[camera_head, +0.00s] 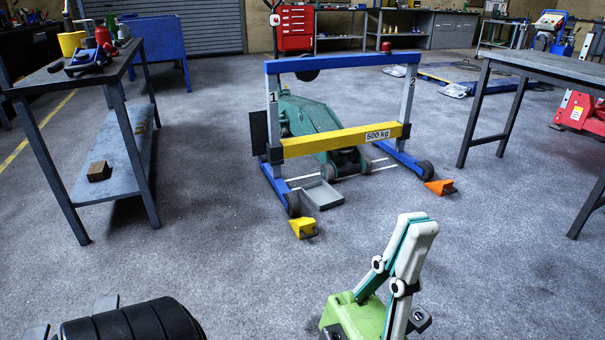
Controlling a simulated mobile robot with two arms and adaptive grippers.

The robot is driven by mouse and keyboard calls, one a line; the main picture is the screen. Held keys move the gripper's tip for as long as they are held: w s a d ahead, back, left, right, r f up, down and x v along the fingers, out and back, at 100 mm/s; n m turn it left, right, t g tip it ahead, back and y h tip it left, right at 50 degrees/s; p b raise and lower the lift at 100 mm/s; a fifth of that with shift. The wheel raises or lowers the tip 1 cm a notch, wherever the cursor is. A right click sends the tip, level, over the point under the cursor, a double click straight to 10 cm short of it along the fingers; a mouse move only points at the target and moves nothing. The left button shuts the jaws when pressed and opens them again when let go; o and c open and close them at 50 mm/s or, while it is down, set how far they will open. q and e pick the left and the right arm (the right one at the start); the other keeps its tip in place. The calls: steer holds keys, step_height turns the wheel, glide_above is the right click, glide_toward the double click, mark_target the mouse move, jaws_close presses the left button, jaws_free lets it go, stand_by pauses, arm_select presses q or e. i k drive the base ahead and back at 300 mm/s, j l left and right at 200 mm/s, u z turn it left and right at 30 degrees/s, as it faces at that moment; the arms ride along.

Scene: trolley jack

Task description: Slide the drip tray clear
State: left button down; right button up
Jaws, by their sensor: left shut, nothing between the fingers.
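A grey drip tray (322,197) lies on the floor near the front left wheel of a wheeled blue frame (340,63). Its back part lies under the yellow beam (310,145), marked 500 kg. The green trolley jack (305,115) stands behind and partly inside the frame, with the beam hiding some of it. My left gripper (418,222) is green with white, teal-lined fingers. It is shut and empty, pointing upward in the lower right middle, well in front of the tray and apart from it. My right gripper is not in view.
A yellow wedge (303,228) is by the frame's front left wheel, an orange wedge (440,187) by the right one. A workbench (110,170) stands left, a table (535,66) right. The floor before the frame is mostly clear.

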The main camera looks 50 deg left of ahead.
mark_target(323, 197)
steer(key=i+j+u, duration=0.15)
steer(key=i+u, duration=0.5)
steer(key=u, duration=0.15)
steer(key=i+u, duration=0.45)
steer(key=i+j+z, duration=0.15)
steer(key=i+j, duration=0.35)
steer(key=i+j+z, duration=0.15)
steer(key=i+j, duration=0.3)
steer(key=j, duration=0.15)
